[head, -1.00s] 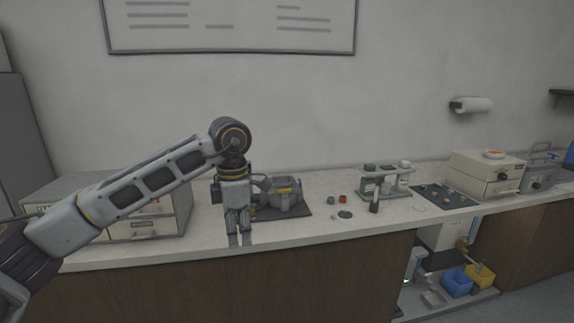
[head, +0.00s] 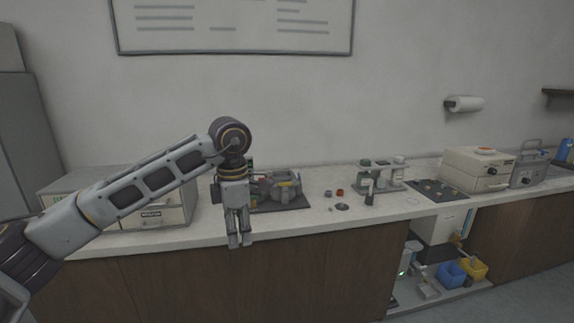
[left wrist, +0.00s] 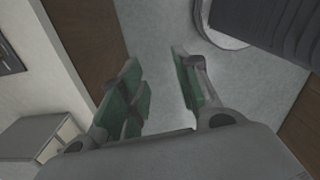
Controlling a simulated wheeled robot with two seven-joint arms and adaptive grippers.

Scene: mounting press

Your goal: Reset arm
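My left arm comes in from the left in the head view. My left gripper (head: 239,241) points down at the front edge of the counter (head: 290,226), in front of the press on its dark mat. In the left wrist view the two green-padded fingers of my left gripper (left wrist: 160,100) stand apart with nothing between them, above grey floor. My right gripper is not in view. The press (head: 278,187) stands on the counter, partly hidden behind my left gripper.
A drawer cabinet (head: 155,216) stands at left behind my arm. Small parts, a white-topped rack (head: 383,175), a dark tray (head: 437,191) and a beige box (head: 477,170) line the counter rightward. An open bay below holds blue (head: 452,274) and yellow bins (head: 474,268).

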